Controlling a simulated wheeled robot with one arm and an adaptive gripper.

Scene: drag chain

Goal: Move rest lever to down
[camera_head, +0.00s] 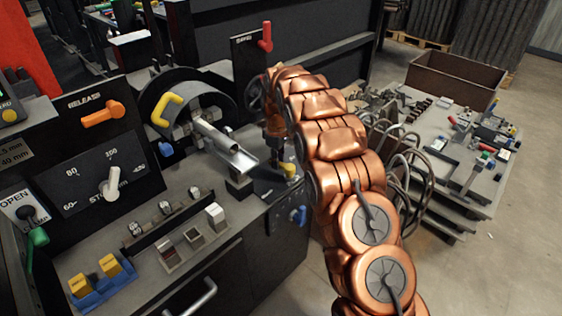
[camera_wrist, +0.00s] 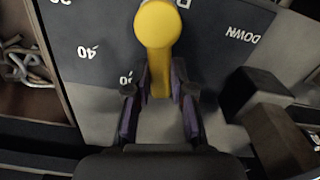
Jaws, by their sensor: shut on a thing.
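A yellow lever (camera_wrist: 157,28) with a round end shows at the top middle of the wrist view. It sits over a dark plate (camera_wrist: 98,25) marked DOWN on the right and with numbers such as 40 on the left. The round end is to the left of the word DOWN. My gripper (camera_wrist: 160,92) has one finger on each side of the lever's narrow yellow stem and is shut on it. In the head view the yellow lever (camera_head: 289,170) shows small beside my copper arm, which hides my gripper there.
A black box (camera_wrist: 254,90) stands close on the right in the wrist view. In the head view, a red lever (camera_head: 266,36), an orange RELEASE lever (camera_head: 102,114) and a metal chute (camera_head: 225,148) are left of my arm. A cluttered table (camera_head: 480,195) stands right.

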